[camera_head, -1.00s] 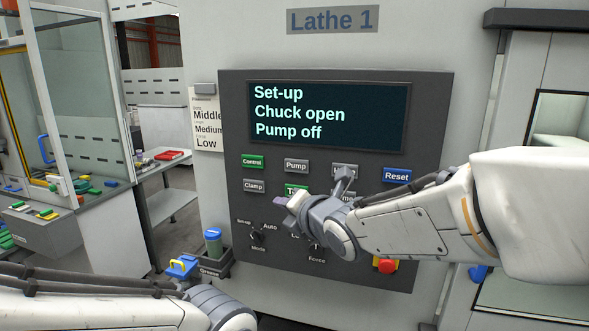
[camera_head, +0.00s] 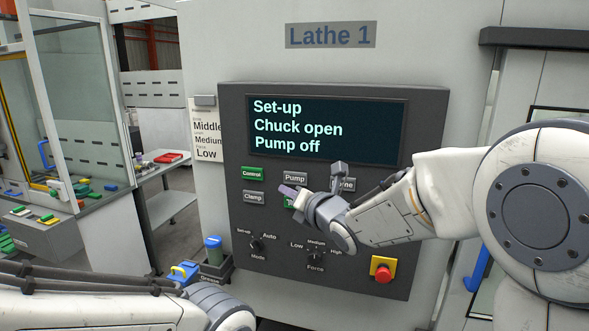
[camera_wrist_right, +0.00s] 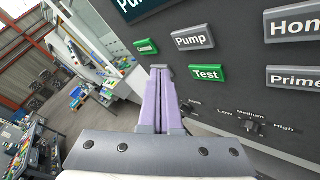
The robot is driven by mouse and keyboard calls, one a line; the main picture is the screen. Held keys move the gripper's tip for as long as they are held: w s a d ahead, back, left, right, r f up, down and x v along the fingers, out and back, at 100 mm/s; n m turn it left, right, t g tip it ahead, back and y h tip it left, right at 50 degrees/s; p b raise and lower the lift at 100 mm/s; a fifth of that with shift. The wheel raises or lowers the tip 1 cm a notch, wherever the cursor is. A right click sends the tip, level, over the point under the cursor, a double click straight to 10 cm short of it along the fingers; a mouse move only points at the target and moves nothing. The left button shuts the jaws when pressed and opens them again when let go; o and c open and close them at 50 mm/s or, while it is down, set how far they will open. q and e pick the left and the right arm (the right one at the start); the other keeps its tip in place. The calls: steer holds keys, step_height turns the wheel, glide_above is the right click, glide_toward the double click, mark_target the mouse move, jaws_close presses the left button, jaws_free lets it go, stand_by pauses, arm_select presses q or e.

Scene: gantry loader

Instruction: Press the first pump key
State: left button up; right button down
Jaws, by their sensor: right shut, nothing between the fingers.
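The grey Pump key (camera_head: 294,178) is in the upper key row of the lathe's dark panel, right of the green Control key (camera_head: 252,173). It also shows in the right wrist view (camera_wrist_right: 193,39). My right gripper (camera_head: 288,191) is shut and empty, its purple fingers just below the Pump key and over part of the green Test key. In the right wrist view its closed fingertips (camera_wrist_right: 161,72) are left of the Pump and Test (camera_wrist_right: 208,73) keys. Whether they touch the panel I cannot tell. The display (camera_head: 325,130) reads "Set-up, Chuck open, Pump off". My left gripper is out of view.
The Clamp key (camera_head: 253,198) is below Control. Mode (camera_head: 256,244) and Force (camera_head: 316,257) knobs and a red stop button (camera_head: 383,273) are lower on the panel. A grease holder (camera_head: 217,268) is at its lower left. My right arm covers keys on the right.

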mark_target(286, 179)
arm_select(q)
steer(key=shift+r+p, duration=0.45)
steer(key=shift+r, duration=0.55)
arm_select(e)
steer(key=shift+w+d, duration=0.25)
steer(key=shift+w, duration=0.5)
steer(key=shift+w+d, duration=0.25)
steer(key=shift+w, duration=0.5)
steer(key=shift+w+d, duration=0.25)
steer(key=shift+w, duration=0.5)
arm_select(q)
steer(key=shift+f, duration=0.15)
arm_select(e)
steer(key=shift+w, duration=0.1)
steer(key=shift+w+b, duration=0.15)
steer(key=shift+b, duration=0.15)
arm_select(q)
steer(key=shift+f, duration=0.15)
arm_select(e)
steer(key=shift+w+d, duration=0.1)
steer(key=shift+w, duration=0.05)
